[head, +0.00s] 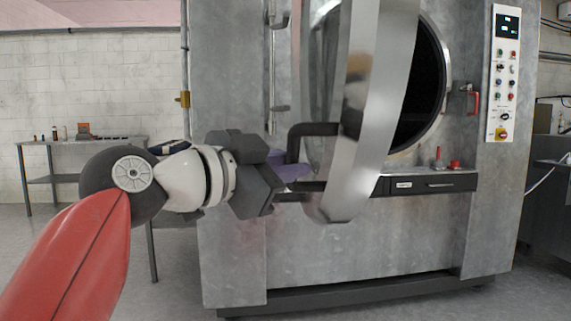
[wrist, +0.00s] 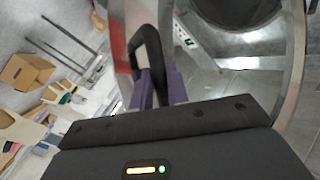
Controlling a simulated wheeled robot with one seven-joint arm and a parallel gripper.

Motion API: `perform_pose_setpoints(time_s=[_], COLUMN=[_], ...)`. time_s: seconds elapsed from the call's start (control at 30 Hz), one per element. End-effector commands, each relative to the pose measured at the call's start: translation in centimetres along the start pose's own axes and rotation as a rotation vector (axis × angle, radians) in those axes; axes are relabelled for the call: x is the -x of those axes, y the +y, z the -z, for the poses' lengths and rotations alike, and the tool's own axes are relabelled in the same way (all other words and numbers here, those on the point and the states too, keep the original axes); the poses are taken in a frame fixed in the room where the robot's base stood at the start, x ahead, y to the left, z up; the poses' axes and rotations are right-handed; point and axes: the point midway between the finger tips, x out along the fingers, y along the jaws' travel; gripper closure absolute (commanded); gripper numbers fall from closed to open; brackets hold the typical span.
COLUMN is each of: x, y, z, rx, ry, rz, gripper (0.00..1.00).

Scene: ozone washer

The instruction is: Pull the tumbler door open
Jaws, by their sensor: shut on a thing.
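The tumbler door (head: 362,110) is a round metal door standing partly open, swung out from the washer's front and seen almost edge-on in the head view. The dark drum opening (head: 425,85) shows behind it to the right. A black bar handle (head: 308,130) is on the door. My gripper (head: 291,168) has purple fingers and is shut on this handle. In the wrist view the handle (wrist: 149,45) runs down between the two fingers (wrist: 159,88). The door's metal rim (wrist: 292,65) curves along the right of that view. The exact finger contact is partly hidden.
The grey washer body (head: 235,260) stands behind the door, with a control panel (head: 506,75) at right. A small red handle (head: 475,101) sits beside the opening. A drawer (head: 430,184) lies below it. A side table (head: 85,142) stands at left; the floor between is clear.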

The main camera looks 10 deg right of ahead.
Motion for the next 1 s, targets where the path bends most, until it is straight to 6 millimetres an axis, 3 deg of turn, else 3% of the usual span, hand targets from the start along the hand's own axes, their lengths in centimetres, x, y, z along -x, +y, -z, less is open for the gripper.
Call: perform_pose_setpoints(time_s=[0.07,0.1,0.23,0.57,1.0], x=[0.2,0.2,0.2,0.5,7.0], y=[-0.7,-0.7,-0.6,-0.5,-0.5], z=[0.5,0.5,0.5,0.3,0.2], rx=[0.003,0.003,0.002,0.001,0.002], ry=[0.013,0.014,0.013,0.011,0.012], rz=[0.023,0.023,0.021,0.018,0.02], gripper=[1.0,0.79,0.62,0.62,0.62])
